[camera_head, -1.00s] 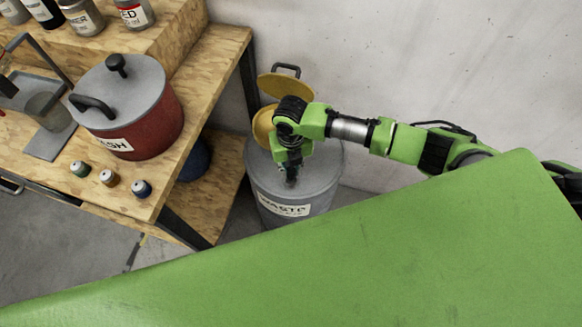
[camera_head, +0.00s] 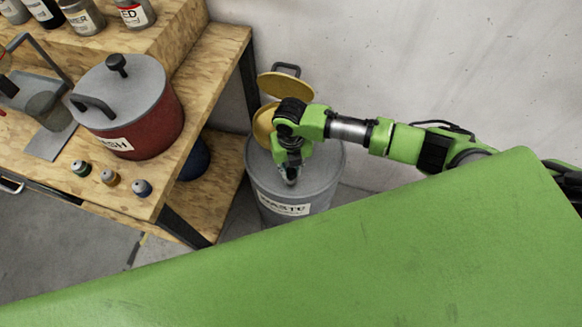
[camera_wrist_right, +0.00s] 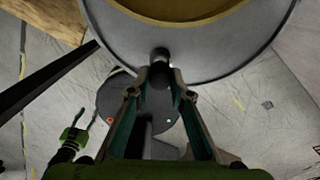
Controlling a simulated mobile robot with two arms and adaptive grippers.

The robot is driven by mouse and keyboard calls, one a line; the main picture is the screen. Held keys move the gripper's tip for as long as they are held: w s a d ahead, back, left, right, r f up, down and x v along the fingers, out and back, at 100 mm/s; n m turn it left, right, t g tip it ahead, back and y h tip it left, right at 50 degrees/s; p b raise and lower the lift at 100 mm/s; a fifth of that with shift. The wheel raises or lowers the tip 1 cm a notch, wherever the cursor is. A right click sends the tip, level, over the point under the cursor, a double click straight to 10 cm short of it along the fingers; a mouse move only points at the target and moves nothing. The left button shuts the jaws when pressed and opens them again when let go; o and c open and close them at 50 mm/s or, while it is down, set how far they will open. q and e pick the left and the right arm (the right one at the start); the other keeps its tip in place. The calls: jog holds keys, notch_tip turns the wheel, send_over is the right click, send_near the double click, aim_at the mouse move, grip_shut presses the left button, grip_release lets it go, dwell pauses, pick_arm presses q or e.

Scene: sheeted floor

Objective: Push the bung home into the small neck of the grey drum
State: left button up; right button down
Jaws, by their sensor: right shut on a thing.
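The grey drum (camera_head: 322,178) stands on the floor beside the bench, with a "WASTE" label on its front. Its rim also shows in the wrist view (camera_wrist_right: 215,70). My right gripper (camera_head: 291,181) reaches down to the drum's top near the front edge. In the wrist view, the right gripper (camera_wrist_right: 160,80) is shut on a small dark piece, seemingly the bung (camera_wrist_right: 160,72), at the drum's rim. The small neck is mostly hidden by the fingers and bung; I cannot tell how deep the bung sits.
A yellow lid (camera_head: 286,86) stands open behind the drum's wide yellow opening (camera_head: 263,124). The wooden bench (camera_head: 215,62) at left carries a red pot (camera_head: 150,118) and several small caps (camera_head: 110,177). The wall is close behind the drum.

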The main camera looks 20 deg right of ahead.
jog(key=shift+f+b, duration=0.75)
jog(key=shift+f, duration=0.45)
jog(key=c, duration=1.8)
grip_release()
jog(key=shift+o, duration=0.2)
